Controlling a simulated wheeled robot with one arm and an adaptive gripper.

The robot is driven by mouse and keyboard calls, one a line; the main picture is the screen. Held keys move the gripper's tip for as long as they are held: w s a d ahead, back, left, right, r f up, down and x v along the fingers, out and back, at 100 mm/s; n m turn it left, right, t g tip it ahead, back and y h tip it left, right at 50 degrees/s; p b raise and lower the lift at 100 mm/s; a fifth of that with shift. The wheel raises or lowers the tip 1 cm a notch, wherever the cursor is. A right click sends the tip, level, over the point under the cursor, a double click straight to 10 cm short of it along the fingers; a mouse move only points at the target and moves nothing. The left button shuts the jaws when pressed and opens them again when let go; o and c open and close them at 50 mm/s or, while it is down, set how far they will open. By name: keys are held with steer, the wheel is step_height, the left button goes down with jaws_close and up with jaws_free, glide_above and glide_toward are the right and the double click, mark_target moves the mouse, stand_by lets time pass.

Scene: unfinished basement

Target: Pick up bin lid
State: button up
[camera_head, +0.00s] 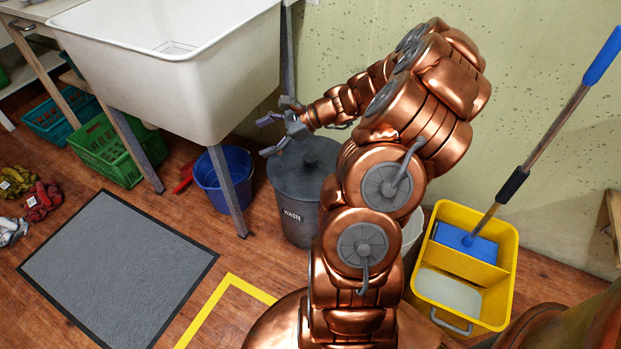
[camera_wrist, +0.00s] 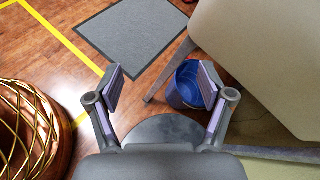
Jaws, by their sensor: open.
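The bin lid (camera_head: 306,157) is a dark grey round cover lying on the grey waste bin (camera_head: 297,214), which is lettered "WASTE" and stands on the floor beside the sink. My gripper (camera_head: 267,136) is open above the lid's left part, apart from it as far as I can tell. In the wrist view my gripper (camera_wrist: 160,85) shows two fingers spread with nothing between them, and part of the lid (camera_wrist: 165,130) shows below and between them. My wrist hides the lid's near part there. My arm covers the bin's right side in the head view.
A white sink (camera_head: 180,70) overhangs at the left, its leg close to a blue bucket (camera_head: 222,175). A yellow mop bucket (camera_head: 463,265) with a mop stands at the right. Green crates (camera_head: 112,150) sit under the sink. A grey mat (camera_head: 115,265) lies on open floor.

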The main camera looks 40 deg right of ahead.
steer(key=s+d+f+m+t+h+b, duration=0.1)
steer(key=d+f+m+t+h+b, duration=0.15)
steer(key=d+f+m, duration=0.45)
steer(key=m+t+h+b, duration=0.2)
steer(key=m+h+b, duration=0.1)
steer(key=b, duration=0.1)
glide_toward(313, 158)
steer(key=x, duration=0.3)
steer(key=shift+w+y, duration=0.25)
steer(key=shift+b+x, duration=1.85)
steer(key=shift+x, duration=1.9)
steer(key=shift+f, duration=0.15)
steer(key=c, duration=1.4)
steer(key=shift+d, duration=0.1)
